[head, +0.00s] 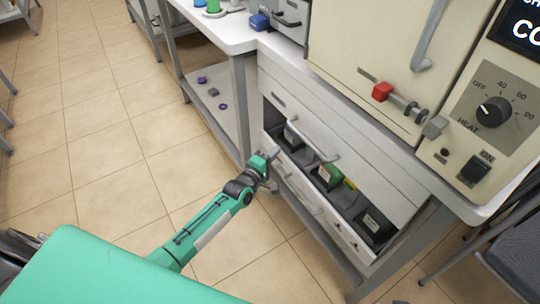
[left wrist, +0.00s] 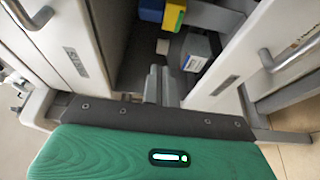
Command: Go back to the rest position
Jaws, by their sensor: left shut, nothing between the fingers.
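My left gripper (head: 270,163) is at the end of my green arm in the head view, beside the left end of an open drawer (head: 304,170) under the bench. In the left wrist view the two grey fingertips (left wrist: 158,84) are together with nothing between them. They point toward the gap between the white drawer front (left wrist: 225,72) and the cabinet. My right gripper is not in view.
Above is a cream oven (head: 375,60) with a heat knob (head: 494,111). A white side table (head: 232,38) stands behind. Tiled floor (head: 100,120) is clear at left.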

